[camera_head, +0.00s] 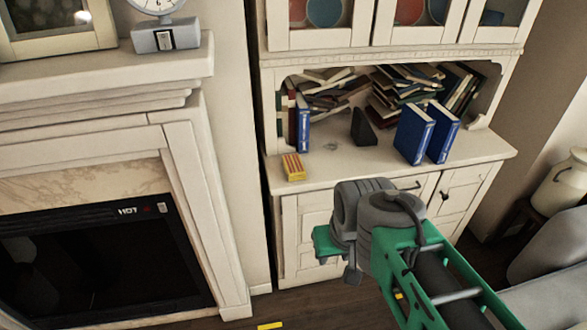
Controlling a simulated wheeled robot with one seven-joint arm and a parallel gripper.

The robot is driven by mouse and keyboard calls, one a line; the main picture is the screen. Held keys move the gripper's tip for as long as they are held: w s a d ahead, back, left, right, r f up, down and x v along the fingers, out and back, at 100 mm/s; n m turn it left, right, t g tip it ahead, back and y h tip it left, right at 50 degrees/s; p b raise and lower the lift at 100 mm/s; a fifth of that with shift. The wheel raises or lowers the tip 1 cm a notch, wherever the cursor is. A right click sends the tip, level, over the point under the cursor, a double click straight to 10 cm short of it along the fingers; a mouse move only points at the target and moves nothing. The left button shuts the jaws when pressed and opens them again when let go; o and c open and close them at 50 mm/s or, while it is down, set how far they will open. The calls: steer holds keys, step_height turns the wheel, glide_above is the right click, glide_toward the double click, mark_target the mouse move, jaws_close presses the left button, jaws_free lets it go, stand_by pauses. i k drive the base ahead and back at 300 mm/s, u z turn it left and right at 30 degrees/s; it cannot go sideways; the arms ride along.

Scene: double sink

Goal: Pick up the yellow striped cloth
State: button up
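A small yellow item with red stripes (293,167), which looks like a folded cloth or a small box, lies on the front left of the white cabinet's counter (345,172). My arm, grey and green, reaches in from the lower right, in front of the cabinet. Its end, with my gripper (336,248), is below and to the right of the striped item and apart from it. The fingers are not clearly seen, so whether they are open or shut does not show.
Blue books (413,133) stand upright on the counter, with a dark wedge (363,128) beside them. Piled books fill the back. A fireplace (95,250) is at left, a grey seat (555,260) at right. A yellow strip (270,326) lies on the floor.

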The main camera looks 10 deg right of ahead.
mark_target(292, 164)
steer(key=z, duration=0.75)
steer(key=i, duration=1.4)
steer(key=u, duration=4.05)
